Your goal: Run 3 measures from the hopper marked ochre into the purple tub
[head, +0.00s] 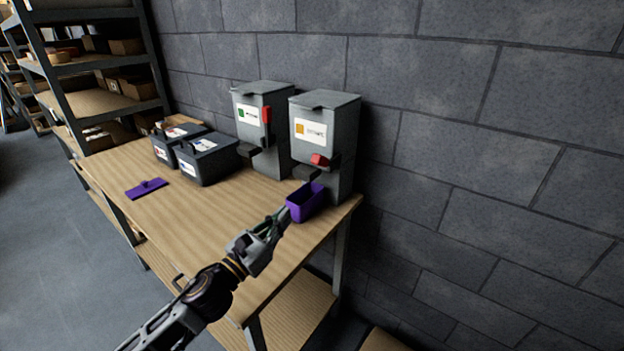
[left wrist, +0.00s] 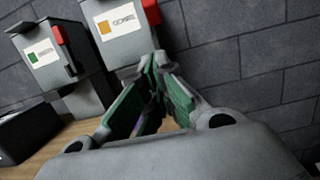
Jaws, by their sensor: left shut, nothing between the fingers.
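The hopper marked ochre (head: 341,125) is grey, with an orange square on its white label (head: 311,131); it also shows in the left wrist view (left wrist: 95,10). Its red lever (head: 319,160) sits below the label, lower than the lever on the other hopper. The open purple tub (head: 305,202) stands upright under its spout (head: 307,173), near the table's end; its contents cannot be made out. My left gripper (head: 284,214) is shut and empty at the tub's near side; I cannot tell whether it touches it. Its green-padded fingers (left wrist: 160,100) fill the wrist view's middle. My right gripper is not in view.
A second grey hopper (head: 270,98) with a green-marked label and raised red lever (head: 266,115) stands to the left. Two dark cases (head: 210,160) (head: 165,149) and a flat purple piece with a handle (head: 147,188) are on the wooden table (head: 205,220). A block wall (head: 450,130) stands behind.

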